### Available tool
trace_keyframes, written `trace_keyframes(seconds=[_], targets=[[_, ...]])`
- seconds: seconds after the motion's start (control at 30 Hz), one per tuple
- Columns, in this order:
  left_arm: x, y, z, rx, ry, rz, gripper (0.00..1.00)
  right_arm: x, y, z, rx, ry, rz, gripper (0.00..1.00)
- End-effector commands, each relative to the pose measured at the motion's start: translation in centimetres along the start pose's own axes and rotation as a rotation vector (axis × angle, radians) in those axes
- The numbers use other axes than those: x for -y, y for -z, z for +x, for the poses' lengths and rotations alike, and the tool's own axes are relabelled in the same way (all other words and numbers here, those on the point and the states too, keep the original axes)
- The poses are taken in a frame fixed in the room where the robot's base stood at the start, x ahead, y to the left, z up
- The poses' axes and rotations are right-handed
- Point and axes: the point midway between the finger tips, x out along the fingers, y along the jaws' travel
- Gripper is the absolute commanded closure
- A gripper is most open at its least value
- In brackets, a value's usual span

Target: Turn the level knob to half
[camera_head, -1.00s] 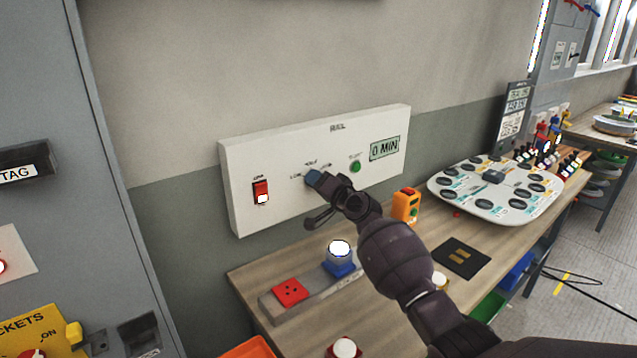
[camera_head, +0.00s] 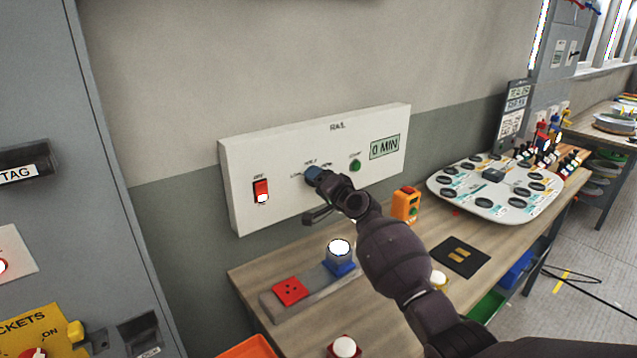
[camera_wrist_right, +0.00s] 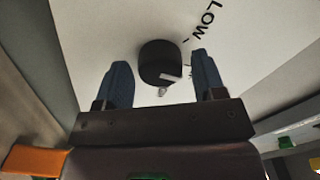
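The level knob is a round black knob (camera_wrist_right: 160,61) on a white wall panel, with a pale mark on its lower right edge in the right wrist view. The word LOW is printed to its upper right there; the other labels are mostly hidden. My right gripper (camera_wrist_right: 163,83) is open, its two blue fingertips on either side of the knob with gaps showing. In the head view my right gripper (camera_head: 313,175) is at the panel and hides the knob. My left gripper is not in view.
The white panel (camera_head: 240,160) also carries a red switch (camera_head: 261,187), a green button (camera_head: 355,165) and a display (camera_head: 384,147) reading 0 MIN. Below it, the wooden table (camera_head: 385,290) holds a blue-based item (camera_head: 340,268), a red block (camera_head: 290,291) and an orange box (camera_head: 406,205).

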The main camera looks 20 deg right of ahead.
Motion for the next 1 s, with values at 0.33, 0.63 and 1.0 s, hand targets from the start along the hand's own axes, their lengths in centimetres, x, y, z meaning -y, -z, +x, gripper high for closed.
trace_keyframes(seconds=[0.33,0.63,1.0], targets=[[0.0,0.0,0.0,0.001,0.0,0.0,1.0,0.0,0.0,-0.1,0.0,0.0,-0.001,0.3],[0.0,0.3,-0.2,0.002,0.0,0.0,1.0,-0.1,0.0,-2.8,-0.001,-0.001,-0.002,0.3],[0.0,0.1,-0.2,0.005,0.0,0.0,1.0,-0.1,0.0,-8.3,-0.001,0.0,-0.001,0.3]])
